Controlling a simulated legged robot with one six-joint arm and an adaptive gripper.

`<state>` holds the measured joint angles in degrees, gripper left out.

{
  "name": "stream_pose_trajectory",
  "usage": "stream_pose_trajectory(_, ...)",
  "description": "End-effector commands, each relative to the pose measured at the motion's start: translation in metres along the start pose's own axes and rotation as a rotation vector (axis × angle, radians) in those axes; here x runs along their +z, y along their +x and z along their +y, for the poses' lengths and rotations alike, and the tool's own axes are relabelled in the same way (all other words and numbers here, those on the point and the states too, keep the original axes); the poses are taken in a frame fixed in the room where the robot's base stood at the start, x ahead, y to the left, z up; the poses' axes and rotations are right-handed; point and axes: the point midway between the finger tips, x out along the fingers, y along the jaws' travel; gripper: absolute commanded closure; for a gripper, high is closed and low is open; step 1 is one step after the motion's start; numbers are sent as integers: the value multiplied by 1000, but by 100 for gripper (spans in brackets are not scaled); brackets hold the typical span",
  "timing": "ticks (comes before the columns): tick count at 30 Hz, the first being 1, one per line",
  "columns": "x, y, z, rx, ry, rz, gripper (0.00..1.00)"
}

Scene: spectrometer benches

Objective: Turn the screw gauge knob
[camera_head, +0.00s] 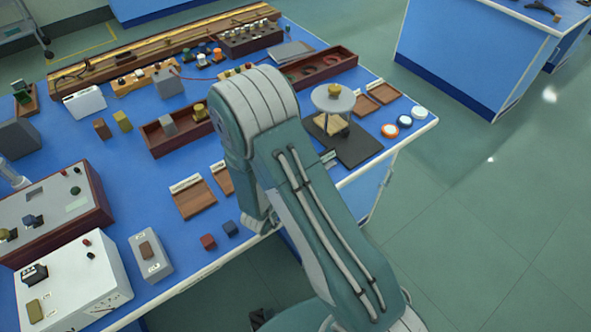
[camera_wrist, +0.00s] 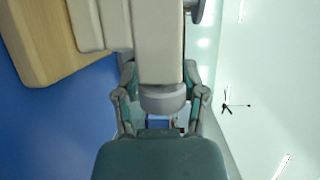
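In the wrist view my gripper (camera_wrist: 160,82) has its two teal and grey fingers spread on both sides of a pale cylindrical part (camera_wrist: 160,45) with a rounded grey end (camera_wrist: 163,98). This may be the screw gauge and its knob, but I cannot tell for sure. The part is very close to the camera and hides the fingertips, so contact is unclear. In the head view my arm hides the fingers, and no screw gauge can be made out with certainty.
A light wooden piece (camera_wrist: 50,60) is close by in the wrist view. In the head view the blue bench (camera_head: 150,210) holds a red block (camera_head: 208,241), a dark blue block (camera_head: 230,228), a wooden tray (camera_head: 194,200) and a white instrument box (camera_head: 85,280). Open floor (camera_head: 480,240) lies right.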

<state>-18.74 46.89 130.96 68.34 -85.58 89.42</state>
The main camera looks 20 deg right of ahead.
Motion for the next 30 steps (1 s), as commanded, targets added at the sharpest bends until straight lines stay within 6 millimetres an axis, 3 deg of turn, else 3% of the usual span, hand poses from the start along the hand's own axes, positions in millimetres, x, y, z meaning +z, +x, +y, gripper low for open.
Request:
stream_pose_trajectory(18,2,-101,1,1,-1,-6,46)
stream_pose_trajectory(24,0,-116,2,2,-1,-2,46)
stream_pose_trajectory(30,0,-117,2,2,-1,-1,46)
